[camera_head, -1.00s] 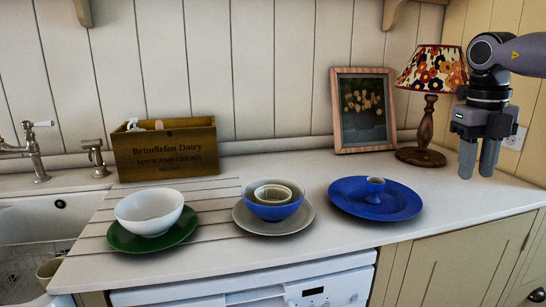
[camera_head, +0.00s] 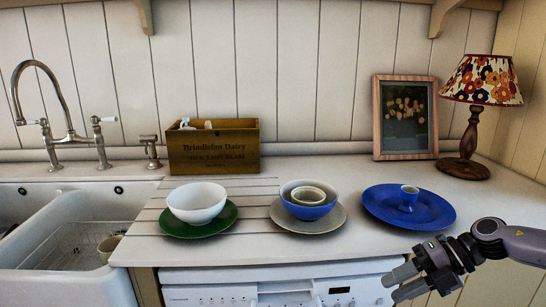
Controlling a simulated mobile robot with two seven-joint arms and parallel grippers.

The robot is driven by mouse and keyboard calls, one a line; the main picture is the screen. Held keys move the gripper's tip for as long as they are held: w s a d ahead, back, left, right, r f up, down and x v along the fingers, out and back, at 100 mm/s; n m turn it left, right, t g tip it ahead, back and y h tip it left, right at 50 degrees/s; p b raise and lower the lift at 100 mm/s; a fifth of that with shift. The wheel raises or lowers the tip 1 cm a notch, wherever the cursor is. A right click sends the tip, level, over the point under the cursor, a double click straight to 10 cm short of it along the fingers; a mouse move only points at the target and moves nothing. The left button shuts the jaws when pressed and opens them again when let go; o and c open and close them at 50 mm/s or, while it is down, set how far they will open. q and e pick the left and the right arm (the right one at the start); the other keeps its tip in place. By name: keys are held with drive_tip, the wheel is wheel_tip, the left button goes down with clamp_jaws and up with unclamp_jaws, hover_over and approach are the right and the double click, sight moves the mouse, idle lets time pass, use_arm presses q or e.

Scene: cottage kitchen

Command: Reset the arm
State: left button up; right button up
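My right gripper (camera_head: 398,283) is at the lower right in the head view, in front of the counter's front edge. Its two fingers point left and are spread apart, with nothing between them. My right arm (camera_head: 500,240) comes in from the right edge. My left gripper is not in view. On the counter, a white bowl (camera_head: 196,201) sits on a green plate (camera_head: 225,220). A blue bowl (camera_head: 307,210) with a smaller cream bowl (camera_head: 308,195) inside sits on a grey plate (camera_head: 334,219). A blue egg cup (camera_head: 409,195) stands on a blue plate (camera_head: 380,203).
A wooden crate (camera_head: 213,148), a framed picture (camera_head: 405,118) and a lamp (camera_head: 467,130) stand along the back wall. A sink (camera_head: 80,215) with a tap (camera_head: 72,137) is at the left. A dishwasher (camera_head: 290,285) is under the counter.

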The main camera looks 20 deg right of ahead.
drive_tip(key=a+f+m+t+p, duration=0.2)
drive_tip(key=a+f+m+t, duration=0.6)
drive_tip(key=a+m, duration=0.3)
drive_tip(key=s+a+f+m+g+h+p, duration=0.2)
drive_tip(key=s+a+f+m+h, duration=0.5)
drive_tip(key=m, duration=0.8)
drive_tip(key=s+a+f, duration=0.2)
drive_tip(key=s+f, duration=0.1)
drive_tip(key=shift+s+a, duration=0.3)
drive_tip(key=shift+a, duration=0.1)
